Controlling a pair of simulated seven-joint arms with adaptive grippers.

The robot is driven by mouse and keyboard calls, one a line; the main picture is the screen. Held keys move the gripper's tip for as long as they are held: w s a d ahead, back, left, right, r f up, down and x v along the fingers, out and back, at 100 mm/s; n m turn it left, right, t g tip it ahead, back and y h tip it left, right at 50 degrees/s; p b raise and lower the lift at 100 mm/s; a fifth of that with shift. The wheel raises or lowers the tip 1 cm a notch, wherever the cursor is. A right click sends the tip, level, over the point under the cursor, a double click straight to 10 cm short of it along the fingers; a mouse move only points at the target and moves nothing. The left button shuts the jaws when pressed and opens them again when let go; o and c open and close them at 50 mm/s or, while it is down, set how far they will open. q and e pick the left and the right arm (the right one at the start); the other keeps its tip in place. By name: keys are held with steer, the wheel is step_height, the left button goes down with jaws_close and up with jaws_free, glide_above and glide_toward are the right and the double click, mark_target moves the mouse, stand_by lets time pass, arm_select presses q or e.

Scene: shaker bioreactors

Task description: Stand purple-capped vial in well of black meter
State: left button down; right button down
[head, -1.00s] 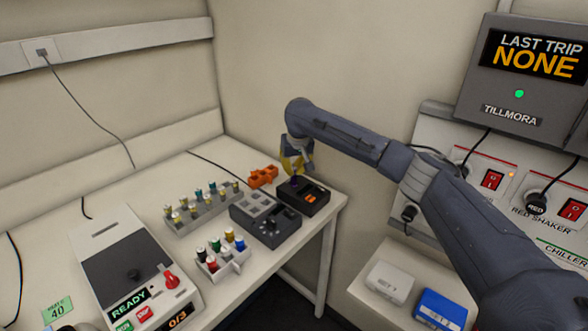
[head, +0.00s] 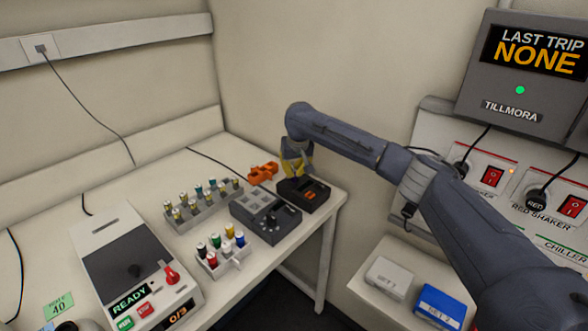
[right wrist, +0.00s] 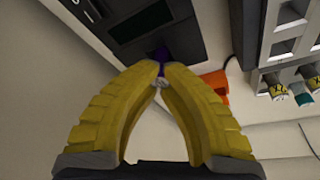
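The black meter (head: 316,203) stands near the right end of the bench, with a small orange patch on top. My right gripper (head: 295,175) is over its back left part, fingers pointing down. In the right wrist view the yellow fingertips (right wrist: 160,70) converge on a small vial. Its purple part (right wrist: 161,53) shows beyond the tips, against the dark meter (right wrist: 185,35), and a pale bit shows between the fingers. The fingers hide most of the vial and the well, so I cannot tell whether it is seated. My left gripper is not in view.
A grey device (head: 262,228) stands left of the black meter. An orange holder (head: 262,173) is close behind. A grey rack of vials (head: 185,222) and a white rack with coloured caps (head: 212,265) stand farther left. The bench's right edge is close to the meter.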

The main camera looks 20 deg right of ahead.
mark_target(294, 171)
steer(key=shift+f, duration=0.15)
steer(key=c, duration=1.5)
jaws_free()
steer(key=shift+r, duration=3.5)
